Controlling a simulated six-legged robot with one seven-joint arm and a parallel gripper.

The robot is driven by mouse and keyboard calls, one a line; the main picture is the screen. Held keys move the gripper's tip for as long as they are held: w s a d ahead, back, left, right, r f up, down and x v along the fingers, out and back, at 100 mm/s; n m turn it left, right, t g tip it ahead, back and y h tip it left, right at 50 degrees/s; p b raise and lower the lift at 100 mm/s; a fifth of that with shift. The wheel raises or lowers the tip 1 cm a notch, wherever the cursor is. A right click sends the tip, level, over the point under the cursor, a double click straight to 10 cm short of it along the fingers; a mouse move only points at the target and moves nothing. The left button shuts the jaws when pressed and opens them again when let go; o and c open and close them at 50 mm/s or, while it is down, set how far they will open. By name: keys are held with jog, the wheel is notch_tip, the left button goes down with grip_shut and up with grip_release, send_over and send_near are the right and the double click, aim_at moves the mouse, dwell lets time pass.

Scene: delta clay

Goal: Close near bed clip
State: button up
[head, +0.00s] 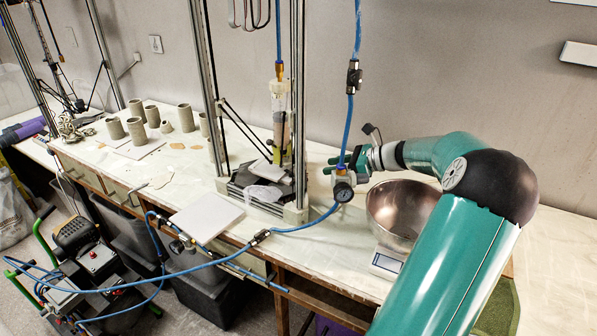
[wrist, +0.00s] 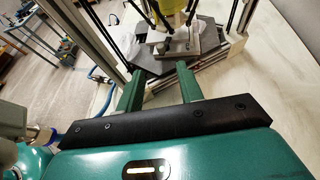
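The delta printer's dark bed (head: 262,183) sits low between the metal posts, with pale grey pieces on it. In the wrist view the dark bed (wrist: 150,62) lies beyond my fingertips. A small grey-brown bar (wrist: 178,50) crosses the bed there; I cannot tell whether it is the near bed clip or how that clip stands. My gripper (head: 331,165) is to the right of the bed in the head view, pointing left toward the printer. In the wrist view my gripper (wrist: 158,80) shows two green fingers spread apart with nothing between them.
A pressure gauge (head: 343,192) on a blue hose is close to my gripper. A steel bowl (head: 400,212) on a scale stands below my arm. A clay tube (head: 280,120) hangs over the bed. A white tile (head: 207,217) lies left of the printer; several clay cups (head: 137,131) stand farther left.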

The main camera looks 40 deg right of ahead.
send_near(291, 172)
jog(key=w+a, duration=0.1)
jog(key=w+a+f, duration=0.1)
jog(key=w, duration=0.1)
jog(key=w+a, duration=0.1)
jog(key=shift+w+a+f, duration=0.2)
jog(key=shift+w+f, duration=0.05)
jog(key=shift+f, duration=0.1)
grip_shut()
